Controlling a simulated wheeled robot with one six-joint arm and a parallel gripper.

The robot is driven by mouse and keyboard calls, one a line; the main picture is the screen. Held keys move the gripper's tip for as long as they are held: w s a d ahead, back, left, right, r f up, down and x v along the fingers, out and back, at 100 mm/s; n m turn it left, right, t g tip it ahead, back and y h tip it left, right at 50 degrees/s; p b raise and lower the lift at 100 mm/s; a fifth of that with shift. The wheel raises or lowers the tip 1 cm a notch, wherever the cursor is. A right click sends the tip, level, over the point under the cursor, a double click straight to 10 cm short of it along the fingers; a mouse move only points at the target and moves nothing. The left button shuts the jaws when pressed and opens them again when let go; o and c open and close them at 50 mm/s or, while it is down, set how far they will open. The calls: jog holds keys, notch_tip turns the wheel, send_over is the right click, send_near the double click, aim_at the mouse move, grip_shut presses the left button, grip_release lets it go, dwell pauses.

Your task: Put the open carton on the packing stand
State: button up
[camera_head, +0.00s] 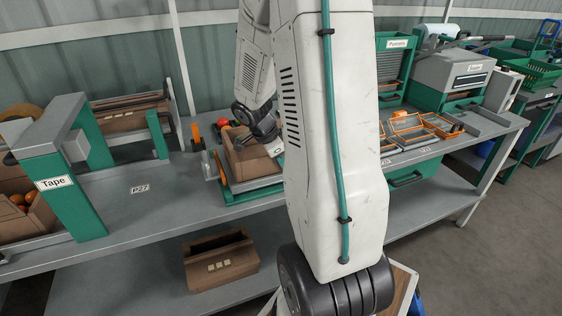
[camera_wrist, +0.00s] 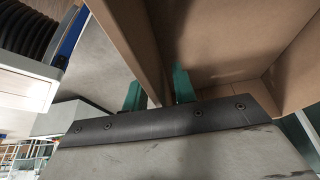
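The open carton (camera_head: 246,158) is brown and stands at the packing stand, partly hidden by my arm. I cannot tell if it rests on the stand or hangs just above it. The packing stand (camera_head: 231,196) is a low green and grey frame with orange-topped levers on the bench. My gripper (camera_head: 262,126) is at the carton's upper edge. In the wrist view its green fingertips (camera_wrist: 158,92) sit on both sides of one carton wall (camera_wrist: 136,48), one finger inside, and appear closed on it. The carton's inside (camera_wrist: 222,40) looks empty where visible.
Left on the bench (camera_head: 160,212) stand a green tape frame (camera_head: 75,200) and a carton of tomatoes (camera_head: 38,217). Another carton (camera_head: 222,268) is on the lower shelf. Orange-edged trays (camera_head: 408,136) and a grey machine (camera_head: 452,72) are right. The bench is clear around the P27 label.

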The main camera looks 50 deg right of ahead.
jog(key=v, duration=1.2)
jog(key=shift+w+r, duration=0.1)
jog(key=s+a+r+n+t+y, duration=0.1)
jog(key=s+a+r+n, duration=0.1)
jog(key=s+a+n, duration=0.3)
jog(key=s+a+r+n+t+y, duration=0.1)
jog(key=s+a+r+n, duration=0.2)
jog(key=a+n, duration=0.8)
jog(key=s+a+r+n+t+y, duration=0.1)
jog(key=s+a+r+n, duration=0.1)
jog(key=s+a+n, duration=0.5)
jog(key=a+n, duration=0.1)
jog(key=a, duration=0.2)
jog(key=shift+a+r+y, duration=0.2)
jog(key=shift+r+y, duration=0.2)
